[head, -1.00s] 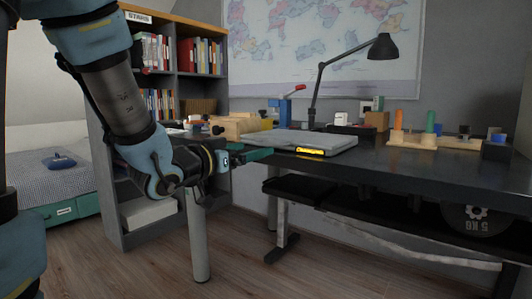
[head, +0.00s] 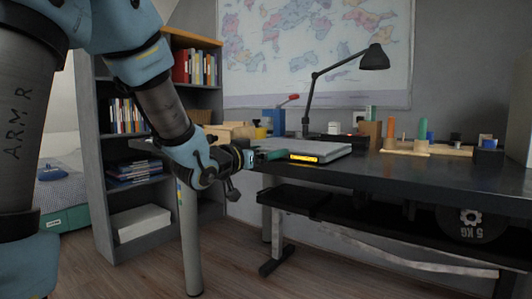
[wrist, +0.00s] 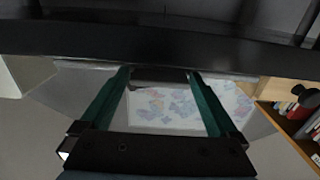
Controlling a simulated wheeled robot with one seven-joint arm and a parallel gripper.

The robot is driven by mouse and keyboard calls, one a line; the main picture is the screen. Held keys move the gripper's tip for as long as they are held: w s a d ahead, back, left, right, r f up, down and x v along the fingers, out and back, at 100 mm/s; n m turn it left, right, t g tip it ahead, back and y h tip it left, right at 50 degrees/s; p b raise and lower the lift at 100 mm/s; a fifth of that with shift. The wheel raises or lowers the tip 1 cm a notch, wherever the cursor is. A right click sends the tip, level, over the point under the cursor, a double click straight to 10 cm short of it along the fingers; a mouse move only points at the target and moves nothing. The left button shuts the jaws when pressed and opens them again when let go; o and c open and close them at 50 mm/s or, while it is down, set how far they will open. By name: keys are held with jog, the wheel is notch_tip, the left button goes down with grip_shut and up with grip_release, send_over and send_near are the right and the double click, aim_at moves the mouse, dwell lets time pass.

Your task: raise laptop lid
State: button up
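The laptop (head: 327,148) is a flat grey slab lying shut on the dark desk (head: 400,172), with a yellow strip (head: 317,158) on its near edge. My gripper (head: 274,154) is at the laptop's left front corner, about level with it. I cannot tell whether the fingertips touch it. In the wrist view, the two green fingers of my gripper (wrist: 159,73) stand wide apart with nothing clearly held between them. The dark desk edge (wrist: 160,42) runs across the top of that view. The laptop is hard to make out there.
A black desk lamp (head: 307,105) stands behind the laptop. A wooden peg board (head: 425,150) is to the right. Blocks and a blue-and-red tool (head: 277,120) stand behind at left. A bookshelf (head: 95,170) is left of the desk. A wall map (head: 310,50) hangs behind.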

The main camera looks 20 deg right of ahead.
grip_shut()
dwell(0.6)
